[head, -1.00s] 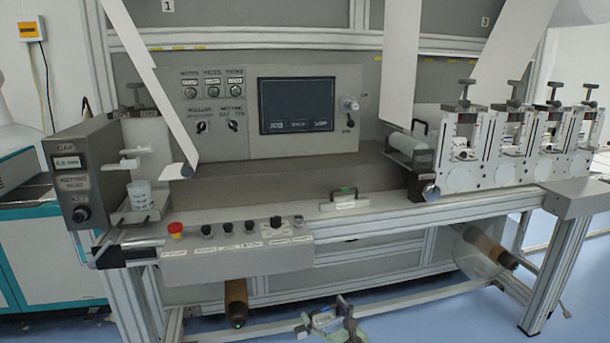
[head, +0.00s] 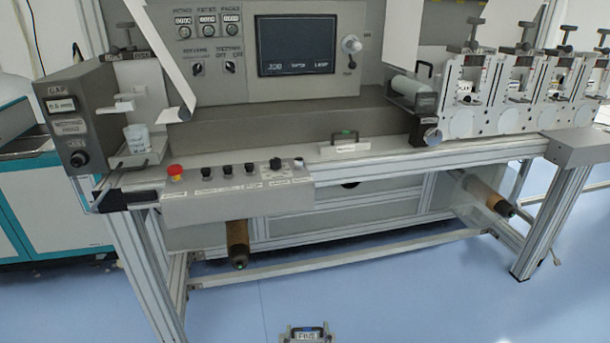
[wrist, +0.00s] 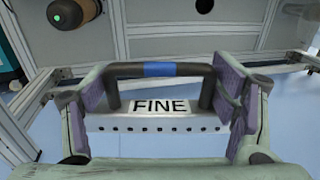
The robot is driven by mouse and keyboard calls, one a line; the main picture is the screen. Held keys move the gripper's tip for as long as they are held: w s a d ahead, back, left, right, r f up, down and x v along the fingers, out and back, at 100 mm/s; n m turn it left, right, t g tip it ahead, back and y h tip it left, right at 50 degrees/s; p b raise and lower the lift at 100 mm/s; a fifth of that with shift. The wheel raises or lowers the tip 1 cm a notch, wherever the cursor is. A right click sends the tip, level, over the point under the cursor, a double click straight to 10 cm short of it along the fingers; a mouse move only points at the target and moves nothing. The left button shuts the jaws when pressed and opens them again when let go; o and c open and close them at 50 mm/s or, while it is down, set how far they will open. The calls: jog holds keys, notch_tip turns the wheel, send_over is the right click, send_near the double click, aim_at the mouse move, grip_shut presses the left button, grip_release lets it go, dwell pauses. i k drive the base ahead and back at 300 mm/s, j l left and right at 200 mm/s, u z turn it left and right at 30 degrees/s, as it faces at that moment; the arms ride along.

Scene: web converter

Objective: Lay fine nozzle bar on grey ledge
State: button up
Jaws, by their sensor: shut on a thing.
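The fine nozzle bar (wrist: 150,122) is a pale bar with a row of small holes, a "FINE" label and a black handle with a blue band. My gripper (wrist: 160,88) is shut on the handle, one purple-padded finger at each end. In the head view the labelled bar (head: 306,333) shows low at the bottom edge, over the floor and apart from the machine; most of my gripper is out of that picture. A long grey ledge (head: 260,127) runs below the control panel.
Another bar with a green-banded handle (head: 345,146) lies on the pale front rail (head: 400,157). A button box (head: 235,185) with a red stop button juts out at the left front. A roller unit (head: 415,95) stands at the right. Brown rolls (head: 237,243) stick out below.

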aim_at(585, 137)
jog(key=i+l, duration=0.1)
jog(key=l, duration=0.35)
jog(key=i+l, duration=0.1)
jog(key=l, duration=0.75)
jog(key=i+l+z, duration=0.1)
jog(key=l, duration=0.3)
jog(key=i+l, duration=0.15)
jog(key=l, duration=0.3)
jog(key=i+l, duration=0.1)
jog(key=l, duration=0.3)
jog(key=i+l, duration=0.1)
jog(key=l, duration=0.35)
jog(key=i+l+z, duration=0.1)
jog(key=l, duration=0.3)
